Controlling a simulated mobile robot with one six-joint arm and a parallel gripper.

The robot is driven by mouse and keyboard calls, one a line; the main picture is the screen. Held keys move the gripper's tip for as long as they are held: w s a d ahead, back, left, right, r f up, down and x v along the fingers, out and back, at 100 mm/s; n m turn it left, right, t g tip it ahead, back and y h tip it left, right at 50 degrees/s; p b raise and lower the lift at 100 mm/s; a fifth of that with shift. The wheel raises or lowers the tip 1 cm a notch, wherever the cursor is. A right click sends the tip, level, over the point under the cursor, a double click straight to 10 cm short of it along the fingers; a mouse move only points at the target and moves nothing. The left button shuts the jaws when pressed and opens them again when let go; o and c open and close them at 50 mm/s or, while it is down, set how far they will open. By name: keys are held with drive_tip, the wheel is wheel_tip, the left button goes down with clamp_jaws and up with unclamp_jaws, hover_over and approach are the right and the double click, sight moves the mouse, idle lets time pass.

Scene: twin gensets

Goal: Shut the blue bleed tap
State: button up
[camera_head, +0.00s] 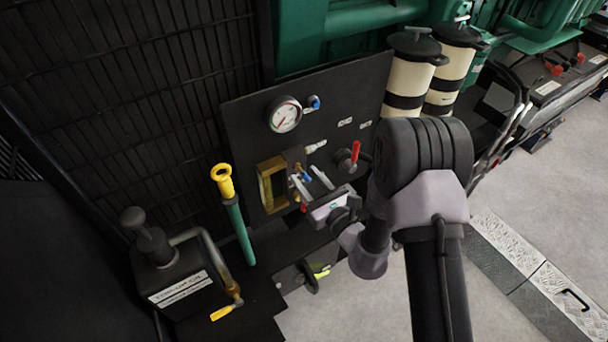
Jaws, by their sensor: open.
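My gripper (304,174) is in front of the black panel (345,95), low and near its middle. Its two pale fingers are apart and point toward the panel. A small blue handle (305,177) shows between or just behind the fingers; I cannot tell whether they touch it. A second blue tap handle (314,102) sits higher, just right of the round gauge (285,114), with my gripper well below it. I cannot tell from labels which blue handle is the bleed tap. My gripper's body hides part of the panel's lower edge.
A red-handled valve (355,152) is on the panel close to my arm. A brass-framed window (266,187) lies left of the fingers. Two cream filters (411,75) are upper right.

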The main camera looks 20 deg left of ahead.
drive_tip(key=shift+x, duration=0.9)
